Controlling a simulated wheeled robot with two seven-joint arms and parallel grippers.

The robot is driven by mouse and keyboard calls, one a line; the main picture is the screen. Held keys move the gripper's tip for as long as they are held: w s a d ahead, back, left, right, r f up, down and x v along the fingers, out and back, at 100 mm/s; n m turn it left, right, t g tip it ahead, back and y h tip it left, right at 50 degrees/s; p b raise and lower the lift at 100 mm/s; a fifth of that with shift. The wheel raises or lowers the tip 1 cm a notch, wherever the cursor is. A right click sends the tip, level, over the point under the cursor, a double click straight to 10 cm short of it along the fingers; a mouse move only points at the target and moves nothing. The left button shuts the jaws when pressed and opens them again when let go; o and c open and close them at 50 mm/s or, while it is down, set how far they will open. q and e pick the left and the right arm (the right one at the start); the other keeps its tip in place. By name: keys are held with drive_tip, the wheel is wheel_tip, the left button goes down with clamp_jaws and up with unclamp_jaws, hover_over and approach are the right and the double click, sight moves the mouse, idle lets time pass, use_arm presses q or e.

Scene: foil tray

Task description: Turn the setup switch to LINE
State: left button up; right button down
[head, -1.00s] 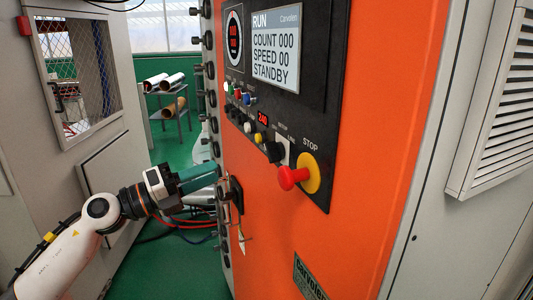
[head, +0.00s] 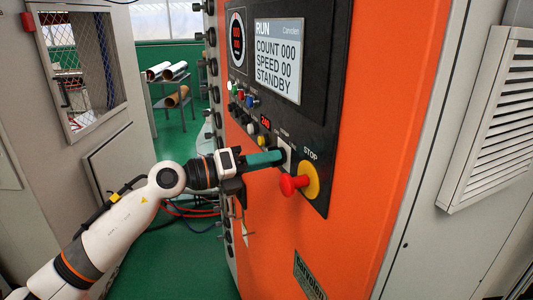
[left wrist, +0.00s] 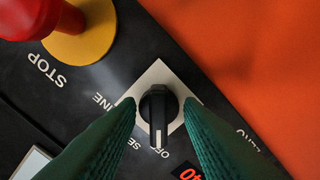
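The setup switch (left wrist: 157,112) is a black knob on a white diamond plate (left wrist: 172,75) in the left wrist view. Its white pointer mark aims down the picture, at the label OFF. The label LINE is partly covered at the plate's left. My left gripper (left wrist: 160,108) has green fingers, one on each side of the knob, with a small gap visible on both sides. In the head view the left gripper (head: 276,157) reaches the panel at the switch and hides the knob. My right gripper is in neither view.
A red STOP button (head: 291,185) on a yellow disc (head: 312,181) sits just right of the left gripper and sticks out from the black panel (head: 318,130). Small coloured buttons and a red display (head: 265,123) are above. The display screen (head: 277,60) reads STANDBY.

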use_arm(q)
drive_tip(key=shift+d, duration=0.25)
clamp_jaws()
